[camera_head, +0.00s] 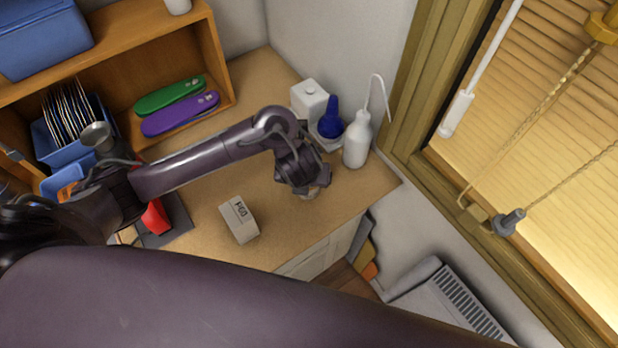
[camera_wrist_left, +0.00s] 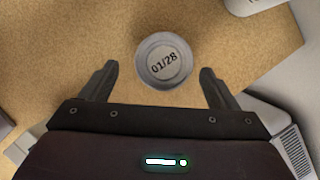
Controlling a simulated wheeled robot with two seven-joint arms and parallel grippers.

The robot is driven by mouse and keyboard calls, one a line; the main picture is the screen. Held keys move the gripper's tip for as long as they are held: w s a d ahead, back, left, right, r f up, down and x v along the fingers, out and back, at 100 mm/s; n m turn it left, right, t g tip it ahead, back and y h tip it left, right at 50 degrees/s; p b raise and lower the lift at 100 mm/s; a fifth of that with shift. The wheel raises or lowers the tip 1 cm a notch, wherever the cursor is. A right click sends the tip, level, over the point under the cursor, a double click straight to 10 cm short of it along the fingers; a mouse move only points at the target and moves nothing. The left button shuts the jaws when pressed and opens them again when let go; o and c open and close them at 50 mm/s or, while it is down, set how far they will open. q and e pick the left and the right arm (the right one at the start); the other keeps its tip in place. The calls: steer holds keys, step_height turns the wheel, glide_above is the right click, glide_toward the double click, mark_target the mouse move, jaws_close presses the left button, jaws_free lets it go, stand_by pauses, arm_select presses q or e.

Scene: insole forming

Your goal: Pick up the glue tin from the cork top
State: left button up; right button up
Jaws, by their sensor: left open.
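The glue tin (camera_wrist_left: 163,61) is a round grey tin with "01/28" on its lid. In the left wrist view it stands on the cork top (camera_wrist_left: 60,60), near the edge. My left gripper (camera_wrist_left: 157,72) is open, with one finger on each side of the tin and clear gaps to both. In the head view my left gripper (camera_head: 312,190) points down near the front right corner of the cork top (camera_head: 200,205) and hides most of the tin. My right gripper is not in view.
A white box (camera_head: 239,220) marked "P60" lies left of the gripper. Behind it stand a white bottle with a bent spout (camera_head: 357,140), a blue bottle (camera_head: 331,120) and a white container (camera_head: 309,98). A wooden shelf with green and purple insoles (camera_head: 181,113) is at the back left.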

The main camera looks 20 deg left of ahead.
mark_target(313, 193)
arm_select(q)
step_height(313, 193, down, 2)
steer(key=shift+b, duration=0.3)
steer(key=shift+x, duration=0.8)
steer(key=x, duration=0.1)
steer(key=b+x, duration=0.1)
steer(key=shift+w+f, duration=0.15)
steer(key=shift+w, duration=0.25)
steer(key=shift+s, duration=0.15)
steer(key=shift+c, duration=0.4)
steer(key=c, duration=0.5)
steer(key=shift+c, duration=1)
steer(key=shift+d, duration=0.1)
steer(key=c, duration=0.4)
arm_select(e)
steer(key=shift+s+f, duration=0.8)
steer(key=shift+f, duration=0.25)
